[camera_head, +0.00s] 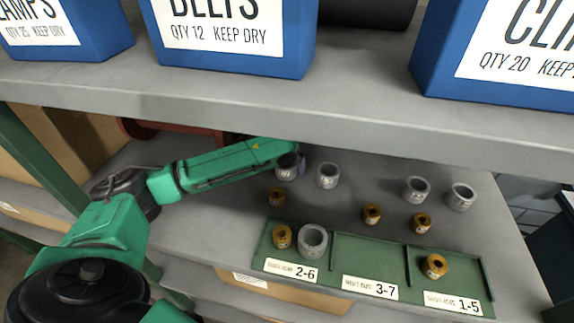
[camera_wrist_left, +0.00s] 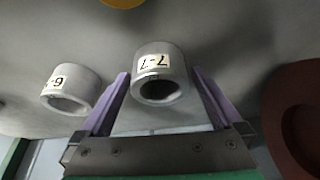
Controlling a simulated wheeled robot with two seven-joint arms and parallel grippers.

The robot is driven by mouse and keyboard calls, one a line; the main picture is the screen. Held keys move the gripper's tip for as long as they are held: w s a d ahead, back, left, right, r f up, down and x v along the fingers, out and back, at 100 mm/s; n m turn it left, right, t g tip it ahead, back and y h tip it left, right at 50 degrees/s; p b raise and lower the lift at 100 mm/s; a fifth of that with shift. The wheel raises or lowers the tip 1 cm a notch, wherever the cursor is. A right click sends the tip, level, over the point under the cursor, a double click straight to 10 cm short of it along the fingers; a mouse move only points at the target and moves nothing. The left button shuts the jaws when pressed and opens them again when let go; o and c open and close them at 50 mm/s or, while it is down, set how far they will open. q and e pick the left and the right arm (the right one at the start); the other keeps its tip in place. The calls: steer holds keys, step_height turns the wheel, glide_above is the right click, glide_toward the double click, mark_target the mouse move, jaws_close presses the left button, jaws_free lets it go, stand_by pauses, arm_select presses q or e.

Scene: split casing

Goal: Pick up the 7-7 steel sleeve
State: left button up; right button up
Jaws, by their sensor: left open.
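The 7-7 steel sleeve (camera_wrist_left: 160,62) is a grey ring with a white label, seen in the left wrist view between the two purple fingers of my left gripper (camera_wrist_left: 159,75). A finger lies on each side of it, and the gripper is open. Whether either finger touches the sleeve I cannot tell. In the head view my left gripper (camera_head: 291,165) is at the back of the lower shelf and partly covers the sleeve (camera_head: 283,174). My right gripper is in neither view.
Another grey sleeve (camera_head: 328,175) stands just right of the gripper; two more stand farther right. Several brass bushings (camera_head: 372,214) are around. A green tray (camera_head: 367,246) in front holds a sleeve and bushings. The upper shelf (camera_head: 300,100) with blue bins overhangs the back.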

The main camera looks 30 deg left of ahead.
arm_select(q)
steer(key=shift+c, duration=1.2)
steer(key=shift+s+r, duration=0.15)
steer(key=shift+s, duration=0.05)
steer(key=c, duration=1)
jaws_close()
steer(key=shift+w, duration=0.15)
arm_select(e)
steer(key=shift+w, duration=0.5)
